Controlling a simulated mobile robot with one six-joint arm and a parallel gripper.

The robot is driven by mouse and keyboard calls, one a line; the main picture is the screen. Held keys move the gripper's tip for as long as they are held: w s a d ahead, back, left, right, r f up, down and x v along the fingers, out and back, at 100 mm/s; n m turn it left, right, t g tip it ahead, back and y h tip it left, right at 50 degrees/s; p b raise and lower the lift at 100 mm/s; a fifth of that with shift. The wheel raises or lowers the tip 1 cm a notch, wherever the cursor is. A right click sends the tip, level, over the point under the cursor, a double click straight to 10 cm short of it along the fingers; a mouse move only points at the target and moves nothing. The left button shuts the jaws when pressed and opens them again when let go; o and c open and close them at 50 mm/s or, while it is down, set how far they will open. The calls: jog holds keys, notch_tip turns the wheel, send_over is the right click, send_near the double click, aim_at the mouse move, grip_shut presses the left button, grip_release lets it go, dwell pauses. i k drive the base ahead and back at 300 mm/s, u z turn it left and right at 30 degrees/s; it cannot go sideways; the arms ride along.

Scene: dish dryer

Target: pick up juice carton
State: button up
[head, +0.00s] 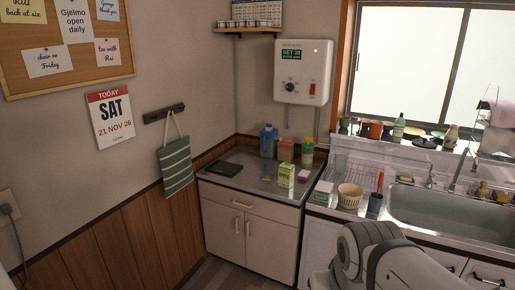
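A green and white carton (287,174) stands upright on the left counter, near its front right part; it looks like the juice carton, though its label is too small to read. A second green and white box (323,192) sits at the edge of the drainboard to its right, so I cannot be certain which is which. My arm's grey and white links show at the bottom right. My gripper is out of the picture, so its state and position are hidden.
The counter (240,180) also holds a dark flat object (224,169), a blue bottle (268,141), an orange-red container (285,151) and a green-capped container (307,152). A cream basket (350,197) and dark cup (374,206) stand left of the sink (450,209).

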aim_at(286, 171)
jog(key=i, duration=1.45)
jog(key=u, duration=1.15)
jog(key=i, duration=1.3)
jog(key=z, duration=2.15)
jog(key=i, duration=0.5)
jog(key=u, duration=0.05)
